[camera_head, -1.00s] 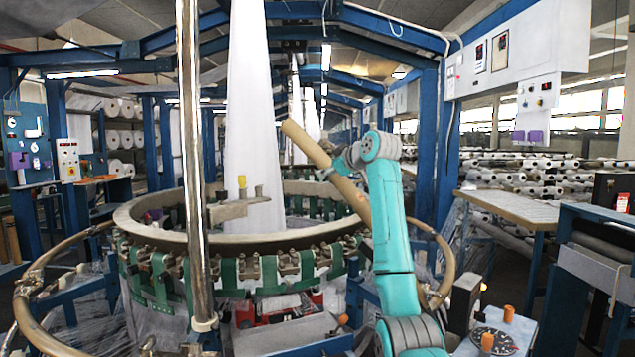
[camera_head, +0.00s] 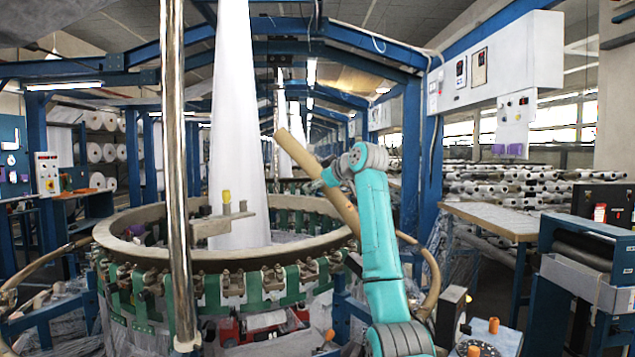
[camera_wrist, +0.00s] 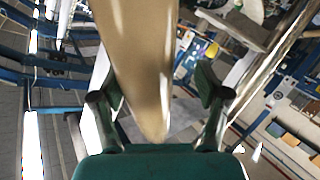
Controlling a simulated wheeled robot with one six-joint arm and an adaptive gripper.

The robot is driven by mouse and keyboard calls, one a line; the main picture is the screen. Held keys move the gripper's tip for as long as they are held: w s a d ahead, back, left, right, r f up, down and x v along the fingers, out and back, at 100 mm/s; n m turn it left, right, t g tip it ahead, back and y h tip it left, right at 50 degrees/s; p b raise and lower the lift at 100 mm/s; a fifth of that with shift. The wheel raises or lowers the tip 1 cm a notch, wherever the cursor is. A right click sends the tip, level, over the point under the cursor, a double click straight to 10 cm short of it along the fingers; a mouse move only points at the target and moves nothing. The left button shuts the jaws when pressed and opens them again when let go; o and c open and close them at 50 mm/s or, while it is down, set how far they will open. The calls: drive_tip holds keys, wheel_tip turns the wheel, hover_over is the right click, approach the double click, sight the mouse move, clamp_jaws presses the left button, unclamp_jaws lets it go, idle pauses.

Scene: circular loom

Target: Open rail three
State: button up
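A tan rail (camera_head: 312,172) stands tilted above the right side of the round loom, its upper end leaning left. Its lower part passes beside my arm and down behind it. My gripper (camera_wrist: 160,88) is at this rail, which runs between its two fingers in the wrist view (camera_wrist: 140,60). The fingers are apart. The left finger is close to the rail or touching it; a gap shows between the rail and the right finger. Other tan curved rails lie low at the left (camera_head: 40,262) and right (camera_head: 432,270) of the loom. No number shows on any rail.
The loom ring (camera_head: 225,252) with green brackets fills the middle. A shiny upright pole (camera_head: 173,150) stands before it. A table (camera_head: 500,222) and a blue-framed machine (camera_head: 585,250) stand at the right. A blue post (camera_head: 432,150) rises behind my arm.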

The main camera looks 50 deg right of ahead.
drive_tip(key=v, duration=1.2)
idle(0.4)
